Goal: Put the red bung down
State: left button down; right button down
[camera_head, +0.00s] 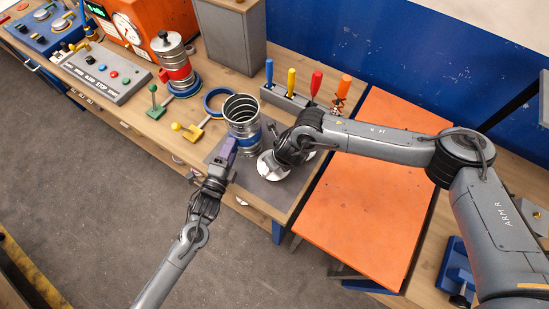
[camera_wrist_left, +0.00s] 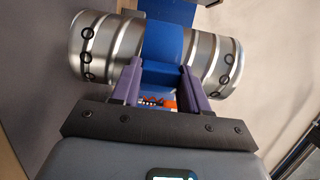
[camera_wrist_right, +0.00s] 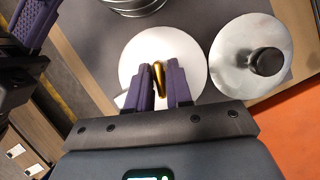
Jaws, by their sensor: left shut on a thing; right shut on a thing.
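I cannot make out a red bung in any view. My left gripper (camera_head: 230,150) is shut on the blue band (camera_head: 245,135) of an upright, open-topped ribbed metal duct (camera_head: 242,107). The band (camera_wrist_left: 163,40) also shows between the left fingers in the left wrist view. My right gripper (camera_wrist_right: 160,70) is shut on a small gold-coloured piece (camera_wrist_right: 158,76), above a pale round disc (camera_wrist_right: 135,55). Whether this piece is fixed to the disc cannot be told. In the head view the right arm hides these fingertips. Beside it lies a second silver disc (camera_wrist_right: 232,75) with a black knob (camera_wrist_right: 267,61).
The duct and discs are on a grey mat (camera_head: 262,190) near the bench's front edge. A tool rack (camera_head: 285,98) with coloured handles stands behind. A red-banded metal cylinder (camera_head: 176,62), blue ring (camera_head: 208,104) and yellow-knobbed piece (camera_head: 192,130) lie left. An orange panel (camera_head: 355,215) is right.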

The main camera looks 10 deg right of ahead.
jog(key=shift+f, duration=0.1)
jog(key=c, duration=1)
grip_release()
